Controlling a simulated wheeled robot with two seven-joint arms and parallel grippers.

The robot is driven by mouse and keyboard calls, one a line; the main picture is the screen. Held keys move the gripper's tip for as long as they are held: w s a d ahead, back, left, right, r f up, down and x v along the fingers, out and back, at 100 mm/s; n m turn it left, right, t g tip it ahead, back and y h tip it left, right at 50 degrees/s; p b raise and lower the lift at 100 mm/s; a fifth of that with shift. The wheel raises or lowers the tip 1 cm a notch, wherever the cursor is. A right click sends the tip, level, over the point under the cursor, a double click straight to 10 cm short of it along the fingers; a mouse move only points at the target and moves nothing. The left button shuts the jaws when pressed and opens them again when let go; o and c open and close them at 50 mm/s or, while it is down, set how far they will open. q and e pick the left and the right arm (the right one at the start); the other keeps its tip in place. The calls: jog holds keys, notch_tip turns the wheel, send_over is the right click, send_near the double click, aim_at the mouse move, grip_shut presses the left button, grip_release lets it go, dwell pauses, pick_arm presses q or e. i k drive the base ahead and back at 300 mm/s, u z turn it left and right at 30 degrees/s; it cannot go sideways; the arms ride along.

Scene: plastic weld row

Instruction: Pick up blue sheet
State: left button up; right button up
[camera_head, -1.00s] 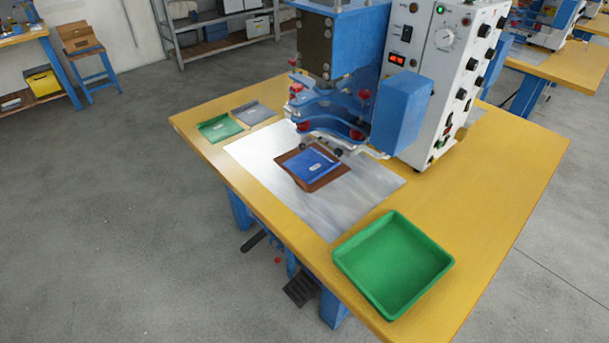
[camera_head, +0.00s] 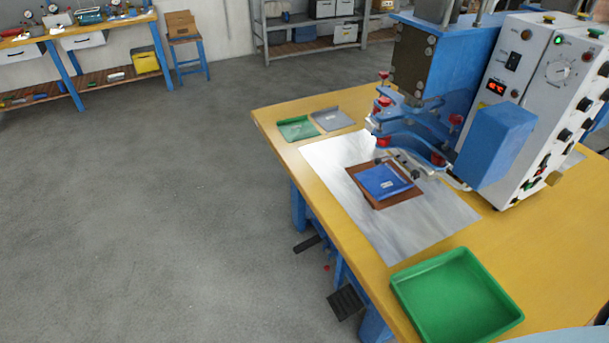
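The blue sheet (camera_head: 384,182) lies flat with a small white label on it. It rests on a brown pad (camera_head: 408,200) in the middle of the silver metal plate (camera_head: 353,227) on the yellow table. The welding machine's blue head and arms (camera_head: 418,120) stand just behind it and over the plate's back part. Neither of my grippers shows in the head view.
A green tray (camera_head: 455,296), empty, stands at the table's front right. A green sheet (camera_head: 298,128) and a grey sheet (camera_head: 333,119) lie at the back left. The white control box (camera_head: 535,110) stands at the right. Floor left of the table is clear.

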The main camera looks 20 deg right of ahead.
aim_at(383, 181)
jog(key=u, duration=0.65)
jog(key=i, duration=1.65)
jog(key=z, duration=2.2)
